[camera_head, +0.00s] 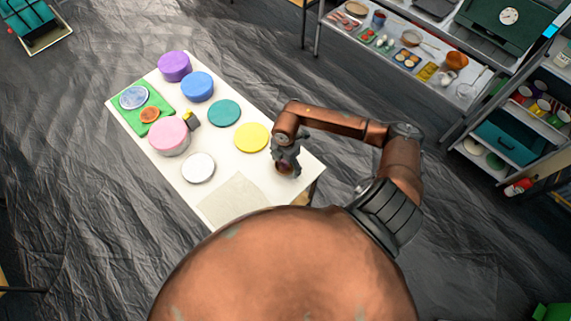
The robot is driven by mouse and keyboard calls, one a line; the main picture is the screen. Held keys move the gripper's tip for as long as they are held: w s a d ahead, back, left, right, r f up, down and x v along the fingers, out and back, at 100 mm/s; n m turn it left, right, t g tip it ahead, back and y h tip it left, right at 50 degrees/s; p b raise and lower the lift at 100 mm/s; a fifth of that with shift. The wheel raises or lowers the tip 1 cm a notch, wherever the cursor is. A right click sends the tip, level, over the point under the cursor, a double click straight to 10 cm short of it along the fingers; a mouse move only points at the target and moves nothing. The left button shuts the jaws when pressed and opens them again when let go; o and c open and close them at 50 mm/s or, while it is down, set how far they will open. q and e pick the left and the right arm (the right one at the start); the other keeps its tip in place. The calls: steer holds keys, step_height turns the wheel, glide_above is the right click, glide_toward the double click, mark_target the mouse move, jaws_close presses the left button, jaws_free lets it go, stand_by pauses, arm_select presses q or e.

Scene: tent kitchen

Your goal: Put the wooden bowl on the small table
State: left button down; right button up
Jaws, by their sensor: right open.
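The small table is the low white table (213,138) in the middle of the view. My right gripper (286,165) is over its right end, pointing down, and is open. A small round reddish-brown thing (285,169) shows at its fingertips, partly hidden by them. It could be the wooden bowl, but I cannot tell for sure, nor whether it touches the table. Another orange-brown bowl (457,60) stands on the shelf at the upper right. My left gripper is not in view.
The table bears purple (174,66), blue (197,86) and pink (169,135) round containers, teal (224,113) and yellow (252,137) discs, a white plate (198,168), a green board (141,108) and a beige cloth (231,200). Metal shelves (395,45) stand at the upper right.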

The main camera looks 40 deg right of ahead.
step_height(320, 180, up, 12)
steer(key=shift+r, duration=0.2)
stand_by(0.4)
stand_by(0.5)
